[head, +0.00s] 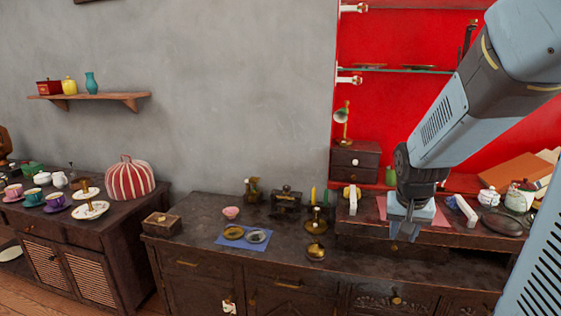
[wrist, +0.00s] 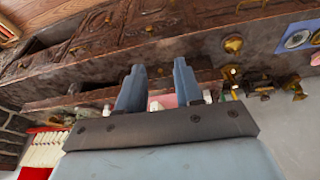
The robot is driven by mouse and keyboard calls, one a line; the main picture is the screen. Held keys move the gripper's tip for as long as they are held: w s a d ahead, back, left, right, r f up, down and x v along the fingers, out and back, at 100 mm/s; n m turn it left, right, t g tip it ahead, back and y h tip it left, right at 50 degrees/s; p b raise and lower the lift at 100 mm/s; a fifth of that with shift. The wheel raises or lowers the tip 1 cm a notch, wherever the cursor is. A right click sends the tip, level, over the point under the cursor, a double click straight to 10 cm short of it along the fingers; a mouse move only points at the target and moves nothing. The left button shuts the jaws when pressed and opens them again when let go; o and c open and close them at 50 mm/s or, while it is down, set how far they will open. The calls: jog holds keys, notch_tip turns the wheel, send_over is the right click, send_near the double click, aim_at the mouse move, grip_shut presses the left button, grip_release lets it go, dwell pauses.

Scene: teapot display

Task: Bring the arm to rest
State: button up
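My gripper (head: 404,232) hangs at the end of my arm on the right of the head view, pointing down over the front of the raised part of the dark cabinet. In the wrist view its two blue-grey fingers (wrist: 158,88) stand apart with a clear gap between them, and nothing is held in the gap. A pink sheet (wrist: 163,102) shows behind the fingers. The raised shelf top (head: 370,228) lies below and around the gripper; I cannot tell the exact height between them.
A white block-like item (head: 466,211) and a teapot (head: 520,196) stand right of my gripper. A blue mat (head: 228,242) with small dishes, a pink bowl (head: 231,212) and brass pieces (head: 316,250) are to the left. A striped tea cosy (head: 129,178) stands on the left cabinet.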

jog(key=s+a+r+n+t, duration=0.1)
jog(key=s+a+r, duration=0.1)
jog(key=s+r, duration=0.4)
jog(key=s+a+r+n+t+y, duration=0.1)
jog(key=s+a+r+n, duration=0.1)
jog(key=s+r, duration=0.4)
jog(key=shift+s+a+r+n+y, duration=0.35)
jog(key=shift+s+a, duration=0.4)
jog(key=shift+s, duration=0.25)
